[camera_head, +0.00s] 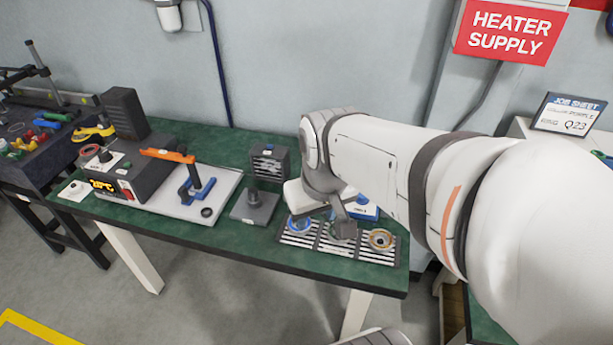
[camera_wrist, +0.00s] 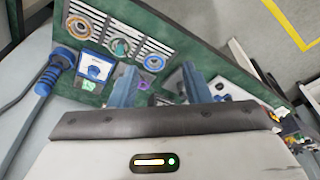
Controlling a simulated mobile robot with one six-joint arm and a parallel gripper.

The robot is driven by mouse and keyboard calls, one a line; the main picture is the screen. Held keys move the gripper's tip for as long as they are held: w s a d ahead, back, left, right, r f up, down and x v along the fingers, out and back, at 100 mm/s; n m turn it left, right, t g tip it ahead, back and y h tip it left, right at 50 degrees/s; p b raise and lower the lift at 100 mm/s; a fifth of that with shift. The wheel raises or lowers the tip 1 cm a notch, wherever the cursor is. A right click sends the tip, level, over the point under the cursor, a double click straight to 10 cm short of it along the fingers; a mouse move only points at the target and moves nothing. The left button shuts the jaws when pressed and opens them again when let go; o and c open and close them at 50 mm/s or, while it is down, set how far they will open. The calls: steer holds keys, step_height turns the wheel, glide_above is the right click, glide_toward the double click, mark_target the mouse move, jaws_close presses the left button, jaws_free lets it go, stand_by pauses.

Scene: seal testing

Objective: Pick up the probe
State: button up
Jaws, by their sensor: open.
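A blue-handled tool (camera_wrist: 47,78) with a wide round head and a dark cable lies at the left of the wrist view; it looks like the probe, but I cannot be certain. It is apart from my gripper (camera_wrist: 160,88), whose two blue-grey fingers stand open to its right. I cannot make out anything held between them. In the head view my gripper (camera_head: 342,228) is partly hidden by my arm, above the striped mat. The tool is not visible in that view; my arm covers the area.
The striped mat (camera_head: 325,257) carries three rings on the green table (camera_head: 265,252). A blue box with a dial (camera_wrist: 95,70) stands beside the mat. The wall is behind.

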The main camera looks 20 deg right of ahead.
steer(key=w+d+f+n+g, duration=0.1)
steer(key=w+d+f, duration=0.2)
steer(key=f, duration=0.1)
steer(key=w+d+f+n+g, duration=0.1)
steer(key=w+d+f+n, duration=0.1)
steer(key=w+d+f, duration=0.1)
steer(key=w+d+f+n+b, duration=0.1)
steer(key=w+d+f, duration=0.3)
steer(key=f, duration=0.2)
steer(key=shift+w+g, duration=0.4)
steer(key=shift+n, duration=0.3)
steer(key=shift+s+d+f+p, duration=0.1)
steer(key=shift+d+f+p, duration=0.1)
steer(key=shift+f, duration=1.8)
steer(key=shift+d+f+p, duration=0.2)
steer(key=shift+f, duration=1.8)
steer(key=shift+c, duration=0.3)
jaws_close()
